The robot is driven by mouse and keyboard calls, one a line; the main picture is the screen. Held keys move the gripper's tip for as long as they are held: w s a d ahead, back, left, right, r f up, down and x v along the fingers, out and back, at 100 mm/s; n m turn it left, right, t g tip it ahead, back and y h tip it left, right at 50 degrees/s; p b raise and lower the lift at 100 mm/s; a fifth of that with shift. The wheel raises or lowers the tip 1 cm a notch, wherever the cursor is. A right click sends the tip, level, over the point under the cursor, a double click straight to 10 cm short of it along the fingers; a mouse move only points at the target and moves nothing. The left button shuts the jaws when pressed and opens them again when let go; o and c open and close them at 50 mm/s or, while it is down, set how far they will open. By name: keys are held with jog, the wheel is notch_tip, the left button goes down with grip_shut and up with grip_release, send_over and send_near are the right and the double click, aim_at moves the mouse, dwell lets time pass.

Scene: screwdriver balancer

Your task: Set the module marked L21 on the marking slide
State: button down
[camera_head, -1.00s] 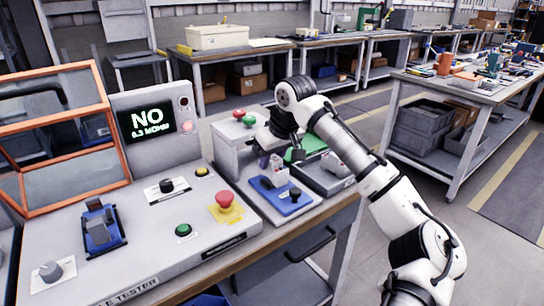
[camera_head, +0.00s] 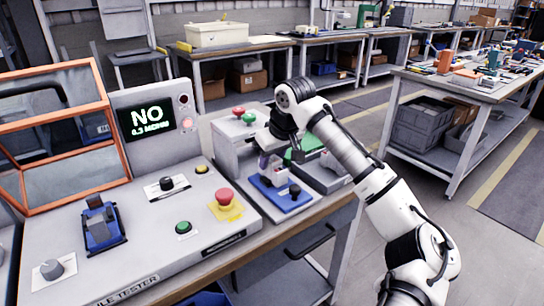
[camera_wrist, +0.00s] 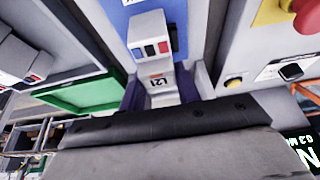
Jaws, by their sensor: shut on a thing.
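The module marked L21 (camera_wrist: 160,83) is a pale grey block with red and blue marks on one end. It is between the purple fingertips of my gripper (camera_wrist: 160,92), which is shut on it. The blue plate (camera_wrist: 190,12) also shows behind the module in the wrist view. I cannot tell whether the module touches the slide. My gripper hides much of the module in the head view.
A green-lined tray (camera_wrist: 85,95) with another module (camera_wrist: 38,65) lies beside the slide. The tester panel (camera_head: 150,215) carries a red stop button (camera_head: 224,196), several knobs and a screen (camera_head: 150,118) reading NO. A grey box with red and green buttons (camera_head: 240,135) stands behind the slide.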

jog(key=shift+f, duration=0.3)
dwell(0.8)
dwell(0.6)
jog(key=c, duration=1)
grip_release()
jog(key=shift+o, duration=0.4)
jog(key=shift+f, duration=0.1)
jog(key=v, duration=1.4)
jog(key=shift+f, duration=0.1)
